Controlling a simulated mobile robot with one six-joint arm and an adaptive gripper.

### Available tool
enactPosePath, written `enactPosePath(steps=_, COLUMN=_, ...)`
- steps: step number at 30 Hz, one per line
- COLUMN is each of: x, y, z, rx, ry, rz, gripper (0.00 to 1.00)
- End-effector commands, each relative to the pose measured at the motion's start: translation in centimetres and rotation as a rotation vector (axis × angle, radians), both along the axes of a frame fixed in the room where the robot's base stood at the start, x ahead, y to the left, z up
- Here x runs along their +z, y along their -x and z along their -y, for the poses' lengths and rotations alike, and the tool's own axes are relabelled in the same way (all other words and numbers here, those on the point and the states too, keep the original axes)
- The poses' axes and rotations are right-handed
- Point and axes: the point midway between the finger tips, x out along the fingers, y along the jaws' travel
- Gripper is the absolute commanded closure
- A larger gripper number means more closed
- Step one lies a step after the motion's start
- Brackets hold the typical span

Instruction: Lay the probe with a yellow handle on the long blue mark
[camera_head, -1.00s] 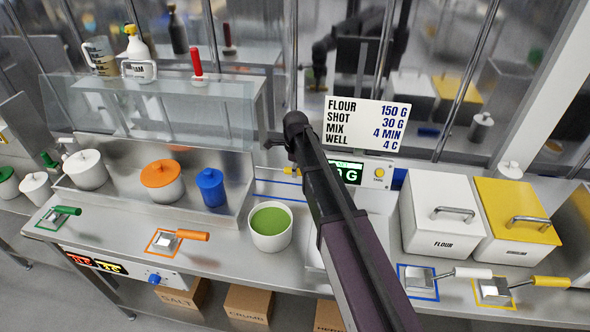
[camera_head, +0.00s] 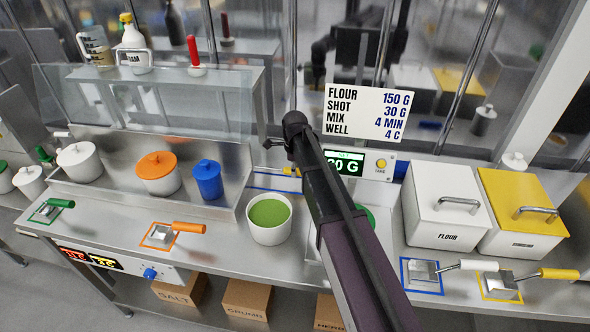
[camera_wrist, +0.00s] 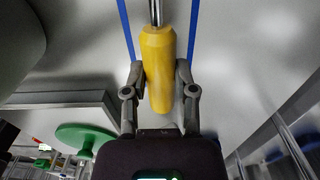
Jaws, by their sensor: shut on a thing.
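The probe has a yellow handle (camera_wrist: 158,75) and a thin metal rod (camera_wrist: 155,12). My gripper (camera_wrist: 160,90) is shut on the handle, with one finger on each side. The long blue mark (camera_head: 268,189) is a blue outline on the steel counter behind the white tub. In the wrist view its two long lines (camera_wrist: 191,38) run either side of the probe, roughly along it. I cannot tell whether the probe touches the counter.
A white tub of green filling (camera_head: 268,238) stands in front of the mark. The raised steel shelf (camera_head: 215,212) is to its left. A scale display (camera_head: 345,162) and a recipe card (camera_head: 365,112) are to the right. A green round lid (camera_wrist: 85,138) lies close by.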

Motion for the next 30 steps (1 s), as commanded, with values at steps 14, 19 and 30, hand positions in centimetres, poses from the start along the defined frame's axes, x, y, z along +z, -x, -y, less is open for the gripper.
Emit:
enactPosePath(steps=14, x=-3.6, y=0.0, z=-0.1, rx=0.001, ry=0.000, rz=0.000, gripper=1.00)
enactPosePath(steps=19, x=-4.2, y=0.0, z=-0.1, rx=0.001, ry=0.000, rz=0.000, gripper=1.00)
enactPosePath(steps=30, x=-4.3, y=0.0, z=-0.2, rx=0.002, ry=0.000, rz=0.000, gripper=1.00)
